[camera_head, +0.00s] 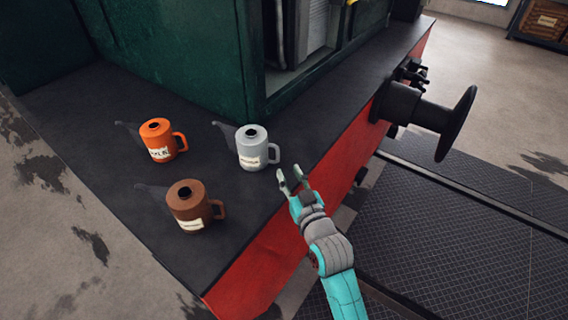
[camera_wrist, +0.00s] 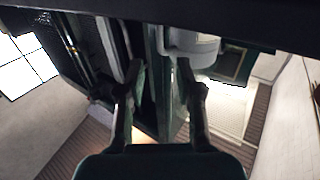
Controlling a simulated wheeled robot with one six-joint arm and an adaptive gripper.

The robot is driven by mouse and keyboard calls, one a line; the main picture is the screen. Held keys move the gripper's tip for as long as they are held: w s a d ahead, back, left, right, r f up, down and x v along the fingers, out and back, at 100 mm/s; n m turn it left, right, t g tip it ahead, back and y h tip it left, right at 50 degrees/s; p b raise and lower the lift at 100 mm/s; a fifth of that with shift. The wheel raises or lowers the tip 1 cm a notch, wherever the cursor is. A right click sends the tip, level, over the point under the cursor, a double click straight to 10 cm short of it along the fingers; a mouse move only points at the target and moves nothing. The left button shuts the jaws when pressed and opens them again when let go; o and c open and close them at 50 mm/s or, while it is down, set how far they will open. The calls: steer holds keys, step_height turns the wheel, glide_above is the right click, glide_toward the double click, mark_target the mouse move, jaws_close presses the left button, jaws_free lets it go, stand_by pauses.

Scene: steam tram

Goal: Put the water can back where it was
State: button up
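Three spouted cans stand upright on the tram's black ledge (camera_head: 110,225): an orange can (camera_head: 157,138) at the back left, a grey can (camera_head: 251,150) at the right, and a brown can (camera_head: 187,203) in front. Each has a pale label, but I cannot read which one says water. My gripper (camera_head: 291,178) is open and empty, just right of and in front of the grey can's handle, apparently apart from it. In the wrist view, the two fingers (camera_wrist: 158,82) are spread. A pale grey rounded surface, likely the grey can (camera_wrist: 192,47), shows beyond the right finger.
The dark green tram body (camera_head: 180,50) rises behind the cans. The red side beam (camera_head: 268,258) drops from the ledge's edge below my gripper. A black buffer (camera_head: 455,125) sticks out to the right. The ledge is bare between the cans and at its front left.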

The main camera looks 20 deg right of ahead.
steer(key=shift+s+d, duration=0.1)
steer(key=shift+s, duration=1.95)
steer(key=s+f+g, duration=0.1)
steer(key=s+f, duration=0.4)
steer(key=s, duration=0.5)
steer(key=s+f+g, duration=0.1)
steer(key=s+f, duration=0.3)
steer(key=s, duration=0.6)
steer(key=s+r+g, duration=0.1)
steer(key=s+r, duration=0.1)
steer(key=s, duration=1.8)
steer(key=shift+s+d+r+h, duration=0.15)
steer(key=shift+h, duration=0.15)
